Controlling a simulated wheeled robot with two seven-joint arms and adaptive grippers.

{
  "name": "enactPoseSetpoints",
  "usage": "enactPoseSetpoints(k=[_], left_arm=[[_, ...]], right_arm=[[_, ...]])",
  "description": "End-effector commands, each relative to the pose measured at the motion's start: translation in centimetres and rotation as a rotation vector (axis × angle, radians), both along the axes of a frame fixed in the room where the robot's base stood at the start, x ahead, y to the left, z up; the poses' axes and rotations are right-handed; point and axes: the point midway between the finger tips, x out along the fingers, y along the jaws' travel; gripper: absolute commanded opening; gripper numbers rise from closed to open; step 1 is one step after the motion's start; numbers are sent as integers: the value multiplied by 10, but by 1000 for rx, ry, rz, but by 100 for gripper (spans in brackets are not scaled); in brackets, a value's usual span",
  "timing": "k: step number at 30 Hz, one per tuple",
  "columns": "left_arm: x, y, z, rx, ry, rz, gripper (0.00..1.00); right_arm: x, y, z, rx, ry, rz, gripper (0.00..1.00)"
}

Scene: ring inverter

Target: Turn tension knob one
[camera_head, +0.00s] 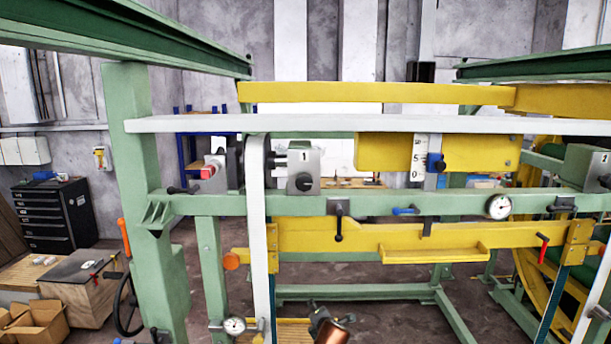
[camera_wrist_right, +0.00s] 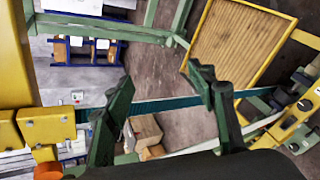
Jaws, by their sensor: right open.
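A grey block marked 1 (camera_head: 303,160) stands on the green machine rail in the head view, left of the middle. Its round black knob, tension knob one (camera_head: 305,183), is on the front face. In the right wrist view my right gripper (camera_wrist_right: 163,76) has its two green fingers spread apart, with nothing between them. Neither the block nor the knob can be made out in that view. A dark part with a copper-coloured cylinder (camera_head: 331,331) shows at the bottom of the head view, well below the knob; I cannot tell what it is. My left gripper is not seen.
A white strap (camera_head: 257,220) hangs just left of the block. A small black lever (camera_head: 338,220) is to its lower right, with a yellow beam (camera_head: 400,236) below. A block marked 2 (camera_head: 590,165) and a dial gauge (camera_head: 498,206) are at the right.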

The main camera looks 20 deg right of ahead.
Motion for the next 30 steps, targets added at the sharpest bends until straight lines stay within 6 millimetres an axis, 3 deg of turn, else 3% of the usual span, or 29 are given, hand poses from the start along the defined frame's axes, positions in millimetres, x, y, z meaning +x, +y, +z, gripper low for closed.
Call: enactPoseSetpoints(k=[1, 4, 6, 9, 12, 15, 20, 30], left_arm=[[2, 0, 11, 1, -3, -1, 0], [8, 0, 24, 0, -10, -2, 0], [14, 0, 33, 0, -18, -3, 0], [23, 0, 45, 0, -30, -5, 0], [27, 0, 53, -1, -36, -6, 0], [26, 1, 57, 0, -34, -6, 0], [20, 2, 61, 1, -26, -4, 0], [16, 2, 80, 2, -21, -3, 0]], right_arm=[[4, 13, 74, -90, -53, 44, 52], [-6, 35, 193, -293, -130, 113, 52], [-23, 50, 271, -441, -178, 147, 52], [-54, 64, 363, -637, -231, 171, 52], [-85, 72, 428, -792, -266, 174, 52], [-108, 75, 468, -898, -281, 168, 52], [-123, 76, 493, -975, -287, 160, 52], [-79, 65, 497, -979, -287, 158, 52]])
